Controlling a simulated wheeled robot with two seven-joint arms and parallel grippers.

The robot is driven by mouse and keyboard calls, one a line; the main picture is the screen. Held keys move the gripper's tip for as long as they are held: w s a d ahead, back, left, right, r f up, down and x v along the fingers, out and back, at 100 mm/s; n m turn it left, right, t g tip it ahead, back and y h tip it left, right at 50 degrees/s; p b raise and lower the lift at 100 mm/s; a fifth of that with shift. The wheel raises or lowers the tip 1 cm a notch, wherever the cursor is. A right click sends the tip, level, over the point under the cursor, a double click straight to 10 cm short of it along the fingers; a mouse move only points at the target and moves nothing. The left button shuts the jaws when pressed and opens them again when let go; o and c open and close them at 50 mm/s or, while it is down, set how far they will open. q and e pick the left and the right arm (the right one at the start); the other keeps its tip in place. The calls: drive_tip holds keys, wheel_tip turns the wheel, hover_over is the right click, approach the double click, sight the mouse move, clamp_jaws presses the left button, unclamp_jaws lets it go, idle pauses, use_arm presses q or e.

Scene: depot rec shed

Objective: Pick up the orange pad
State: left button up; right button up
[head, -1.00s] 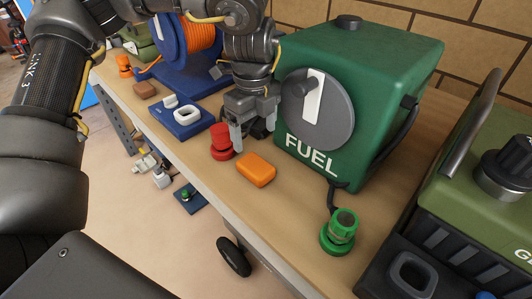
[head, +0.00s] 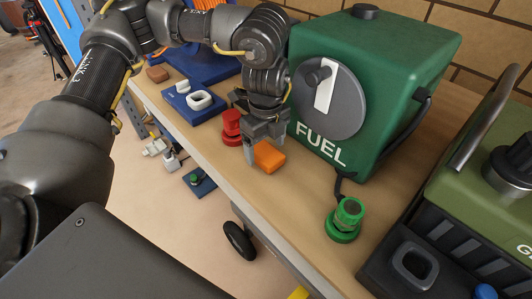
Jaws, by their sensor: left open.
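The orange pad (head: 268,157) is a small rounded block lying flat on the wooden bench, in front of the green FUEL box. My left gripper (head: 266,154) is open and points down just above and around the pad. Its fingers hide part of the pad's left and back sides. I cannot tell whether the fingers touch it. My right gripper is not in view.
A red knob (head: 232,126) stands close left of the gripper. The green FUEL box (head: 390,70) is close behind the pad. A green knob (head: 345,218) stands to the right, near an olive-green unit (head: 455,190). The bench's front edge is close.

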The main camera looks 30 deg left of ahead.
use_arm(q)
wheel_tip(320, 180, down, 2)
drive_tip(key=shift+f, duration=0.1)
drive_tip(key=c, duration=1.1)
drive_tip(key=shift+o, duration=0.2)
